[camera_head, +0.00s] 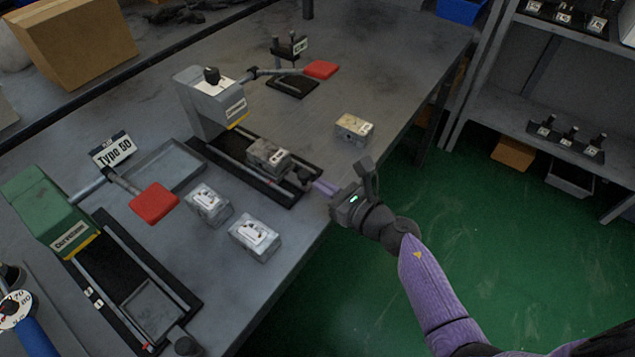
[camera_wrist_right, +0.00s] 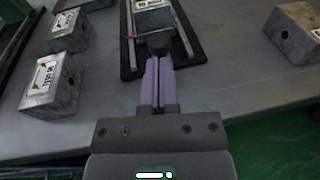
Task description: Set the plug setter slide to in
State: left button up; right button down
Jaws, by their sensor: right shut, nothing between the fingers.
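The grey machine (camera_head: 205,105) in the middle of the table, which I take for the plug setter, has a small label too small to read. Its black slide track (camera_head: 235,158) runs from under the head toward the table's front edge. A valve block (camera_head: 268,157) sits on the slide, clear of the head on the near side. The slide's black knob (camera_head: 304,176) is at its near end; it also shows in the wrist view (camera_wrist_right: 158,43). My right gripper (camera_head: 320,187) is shut and empty, its purple fingertips (camera_wrist_right: 158,62) right at the knob. My left gripper is not in view.
A green machine (camera_head: 45,205) with its own track stands at left. Loose valve blocks lie beside the track: two at left (camera_head: 208,204) (camera_head: 255,237), one at right (camera_head: 354,129). Red paddles (camera_head: 154,203) (camera_head: 321,69) stick out nearby. The table's front edge is below my right wrist.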

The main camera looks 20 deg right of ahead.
aim_at(281, 162)
jog(key=shift+x, duration=0.8)
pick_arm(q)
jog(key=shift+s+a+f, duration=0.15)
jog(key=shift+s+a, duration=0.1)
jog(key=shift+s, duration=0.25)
pick_arm(e)
jog(key=shift+w, duration=0.1)
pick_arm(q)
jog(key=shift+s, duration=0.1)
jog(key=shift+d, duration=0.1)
pick_arm(e)
jog(key=shift+w+a, duration=0.15)
jog(key=b+x, duration=0.1)
jog(key=x, duration=0.2)
jog(key=b+x, duration=0.1)
jog(key=x, duration=0.1)
jog(key=a+b+x, duration=0.1)
jog(key=x, duration=0.2)
jog(key=shift+a+r+b, duration=0.3)
jog(key=shift+r, duration=0.05)
jog(key=shift+w+a+r, duration=0.15)
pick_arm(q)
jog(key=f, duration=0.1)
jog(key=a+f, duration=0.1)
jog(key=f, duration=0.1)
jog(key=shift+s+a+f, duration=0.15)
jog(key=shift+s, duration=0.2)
pick_arm(e)
jog(key=shift+r, duration=0.25)
